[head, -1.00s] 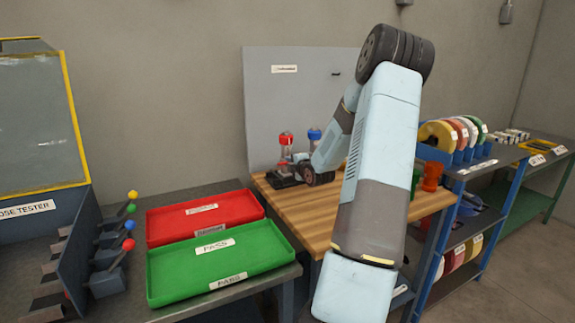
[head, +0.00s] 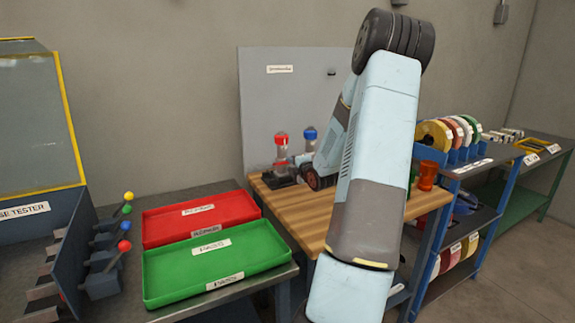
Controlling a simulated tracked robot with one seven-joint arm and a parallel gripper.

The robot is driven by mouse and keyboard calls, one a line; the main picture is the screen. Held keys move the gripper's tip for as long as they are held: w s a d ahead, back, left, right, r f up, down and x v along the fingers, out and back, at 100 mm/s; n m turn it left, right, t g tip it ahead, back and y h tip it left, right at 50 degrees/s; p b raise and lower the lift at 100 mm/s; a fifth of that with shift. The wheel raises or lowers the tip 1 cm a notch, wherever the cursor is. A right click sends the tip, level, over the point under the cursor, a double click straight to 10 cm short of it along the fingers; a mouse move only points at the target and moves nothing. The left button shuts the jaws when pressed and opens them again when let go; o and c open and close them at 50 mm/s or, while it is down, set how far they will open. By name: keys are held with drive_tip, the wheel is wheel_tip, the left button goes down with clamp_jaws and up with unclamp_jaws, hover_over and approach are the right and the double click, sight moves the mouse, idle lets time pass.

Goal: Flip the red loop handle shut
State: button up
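A clear upright cylinder with a red top (head: 281,139) stands at the back left of the wooden bench. A similar one with a blue top (head: 310,134) stands just right of it, partly hidden by my arm. A dark, low shape (head: 279,180) lies at the foot of the red-topped cylinder; I cannot tell whether it is a pump base or part of my gripper. No red loop handle can be made out at this size. My arm reaches over the bench, its wrist beside the cylinders. My gripper's fingers cannot be made out.
The wooden bench top (head: 290,208) is clear in front of the cylinders. A grey panel stands behind. A red tray (head: 165,231) and a green tray (head: 170,277) lie on the left table. An orange cup (head: 427,176) stands right of my arm; a spool rack lies beyond.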

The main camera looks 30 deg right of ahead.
drive_tip(key=v, duration=0.9)
